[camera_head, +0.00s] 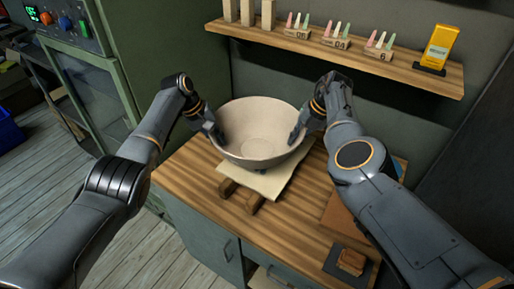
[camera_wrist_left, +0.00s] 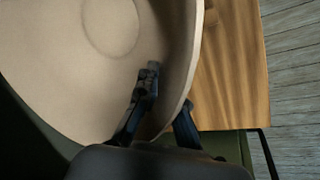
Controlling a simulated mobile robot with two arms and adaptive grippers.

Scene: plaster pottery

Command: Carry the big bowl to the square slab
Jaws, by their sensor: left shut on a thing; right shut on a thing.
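The big bowl (camera_head: 262,115) is wide, cream and upright, above the back part of the wooden counter. A pale square slab (camera_head: 272,184) shows below and in front of it; the bowl hides its back part, and I cannot tell whether they touch. My left gripper (camera_head: 217,132) is shut on the bowl's left rim. In the left wrist view the left gripper (camera_wrist_left: 169,90) has one finger inside the bowl (camera_wrist_left: 60,70) and one outside its wall. My right gripper (camera_head: 297,131) is shut on the bowl's right rim.
Two wooden bars (camera_head: 240,194) stick out from under the slab. A dark tile with a brown block (camera_head: 351,262) lies at the counter's front right. A wall shelf (camera_head: 330,55) with cones and a yellow box (camera_head: 438,47) runs behind. The counter's front left is clear.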

